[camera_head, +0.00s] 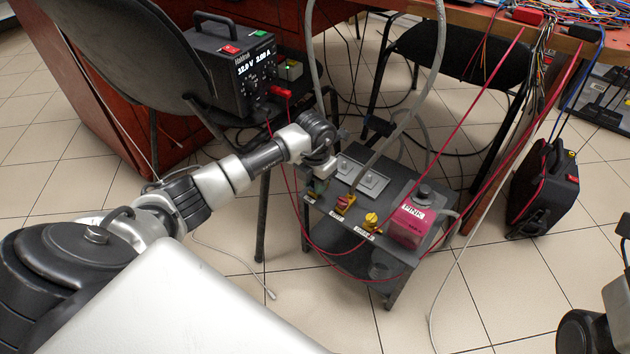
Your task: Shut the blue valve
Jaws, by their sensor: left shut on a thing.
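My left gripper (319,184) reaches down to the left front corner of a small black stand (385,187). It is shut on a small part at the leftmost valve position, which by its place in the row is the blue valve. The gripper covers that part, and no blue handle shows clearly. To its right on the stand are a red-and-yellow valve (345,201) and a yellow valve (371,220), each above a white label. My right gripper is not in view; only parts of my right arm show at the right edge.
A pink container (410,221) with a black cap stands at the stand's right. Grey hoses and red cables loop around the stand. A black chair (130,45) and a power supply (232,65) are behind my left arm. A black case (544,190) stands right.

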